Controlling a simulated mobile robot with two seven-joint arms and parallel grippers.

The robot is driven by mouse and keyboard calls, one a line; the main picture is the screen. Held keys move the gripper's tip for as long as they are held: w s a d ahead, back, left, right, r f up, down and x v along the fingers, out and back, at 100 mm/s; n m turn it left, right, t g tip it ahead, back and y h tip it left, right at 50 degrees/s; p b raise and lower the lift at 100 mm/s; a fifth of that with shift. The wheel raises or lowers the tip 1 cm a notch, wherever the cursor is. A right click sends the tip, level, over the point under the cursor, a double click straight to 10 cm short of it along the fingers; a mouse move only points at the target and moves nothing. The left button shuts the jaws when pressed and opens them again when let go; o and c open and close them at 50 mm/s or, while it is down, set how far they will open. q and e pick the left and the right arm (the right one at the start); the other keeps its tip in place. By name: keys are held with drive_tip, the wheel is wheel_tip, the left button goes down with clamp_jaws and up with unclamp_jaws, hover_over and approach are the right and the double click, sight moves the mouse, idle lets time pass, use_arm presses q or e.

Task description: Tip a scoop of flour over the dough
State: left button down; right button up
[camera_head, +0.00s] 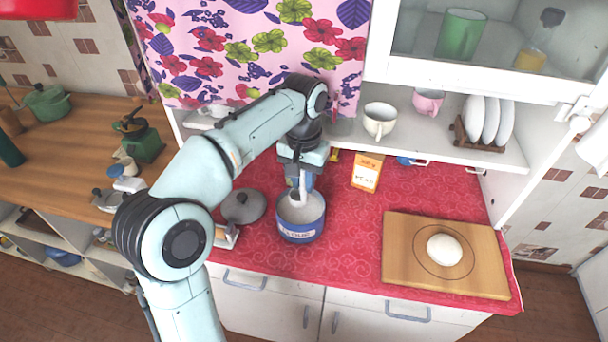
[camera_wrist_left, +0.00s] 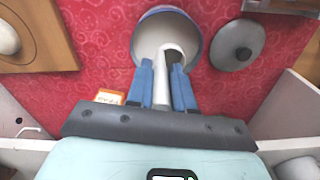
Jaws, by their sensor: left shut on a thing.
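The dough (camera_head: 444,250), a pale round ball, sits on a wooden board (camera_head: 398,270) at the right; its edge also shows in the left wrist view (camera_wrist_left: 7,38). A blue and white flour canister (camera_head: 301,231) stands open left of the board. My left gripper (camera_head: 302,184) is above the canister, pointing down. In the left wrist view its blue fingers (camera_wrist_left: 162,72) are shut on the white handle of the scoop (camera_wrist_left: 162,88). The handle reaches down into the canister (camera_wrist_left: 198,30). My right gripper is not in view.
A grey lid (camera_head: 243,206) lies left of the canister. An orange and white carton (camera_head: 367,172) stands behind, below a shelf with cups (camera_head: 379,119) and a plate rack (camera_head: 482,140). The red cloth between canister and board is clear.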

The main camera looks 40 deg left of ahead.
sight(304, 202)
use_arm(q)
drive_tip(key=shift+f+b, duration=1.4)
drive_tip(key=shift+f, duration=1.75)
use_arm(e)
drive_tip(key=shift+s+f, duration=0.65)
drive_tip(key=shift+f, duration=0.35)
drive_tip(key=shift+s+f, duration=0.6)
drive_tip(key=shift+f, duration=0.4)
use_arm(q)
drive_tip(key=shift+w, duration=0.1)
wheel_tip(304, 202, up, 4)
drive_tip(key=p, duration=0.2)
drive_tip(key=shift+f+p, duration=0.15)
drive_tip(key=shift+p, duration=0.15)
wheel_tip(304, 202, up, 3)
drive_tip(key=shift+p, duration=0.95)
drive_tip(key=shift+r+p, duration=0.6)
drive_tip(key=shift+r, duration=0.4)
drive_tip(key=shift+w, duration=0.1)
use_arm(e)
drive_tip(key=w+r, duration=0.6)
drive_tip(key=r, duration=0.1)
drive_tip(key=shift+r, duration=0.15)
use_arm(q)
drive_tip(key=shift+f, duration=0.1)
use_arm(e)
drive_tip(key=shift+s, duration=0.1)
